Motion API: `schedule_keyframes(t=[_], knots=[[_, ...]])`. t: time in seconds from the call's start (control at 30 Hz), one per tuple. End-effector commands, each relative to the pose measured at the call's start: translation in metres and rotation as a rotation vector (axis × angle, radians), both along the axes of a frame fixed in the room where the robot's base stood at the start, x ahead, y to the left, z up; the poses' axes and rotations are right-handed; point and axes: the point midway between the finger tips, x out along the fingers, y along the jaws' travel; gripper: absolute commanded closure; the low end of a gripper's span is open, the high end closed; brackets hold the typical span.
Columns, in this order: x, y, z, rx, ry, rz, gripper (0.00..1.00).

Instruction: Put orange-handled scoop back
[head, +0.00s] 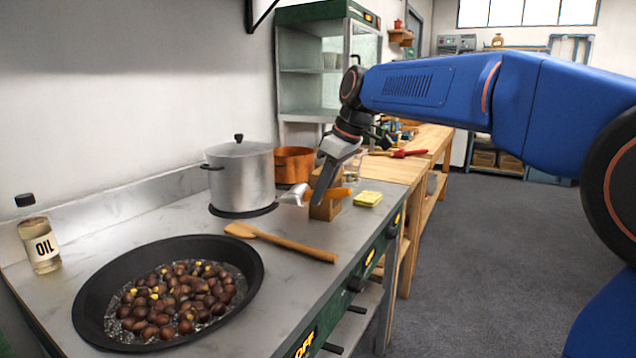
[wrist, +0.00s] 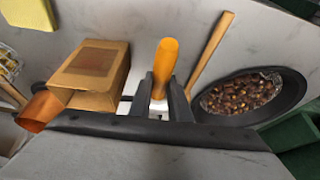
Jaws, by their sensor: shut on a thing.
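My gripper (head: 318,200) is shut on the orange-handled scoop above the counter. Its orange handle (head: 340,192) points right and its pale scoop end (head: 293,195) points left in the head view. In the wrist view the handle (wrist: 166,62) stands up between my two fingertips (wrist: 160,98); the scoop end is mostly hidden there. A small brown box (head: 325,209) is just below and behind the scoop in the head view. In the wrist view the box (wrist: 92,68) is left of my gripper. I cannot tell whether the scoop touches it.
A black pan (head: 90,318) of chestnuts and a wooden spoon (head: 285,243) lie in front. A lidded steel pot (head: 240,178) and a copper pot (head: 293,163) stand behind. A yellow sponge (head: 368,198) is to the right, an oil bottle (head: 40,245) far left.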

Motion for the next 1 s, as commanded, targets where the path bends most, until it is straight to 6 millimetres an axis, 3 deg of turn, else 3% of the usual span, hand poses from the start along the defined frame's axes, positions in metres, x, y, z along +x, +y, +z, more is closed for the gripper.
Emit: schedule_keyframes(t=[0.5,1.0], knots=[[0.000,0.000,-0.049,0.000,0.001,0.000,1.00],[0.000,0.000,-0.063,0.000,0.000,0.000,1.00]])
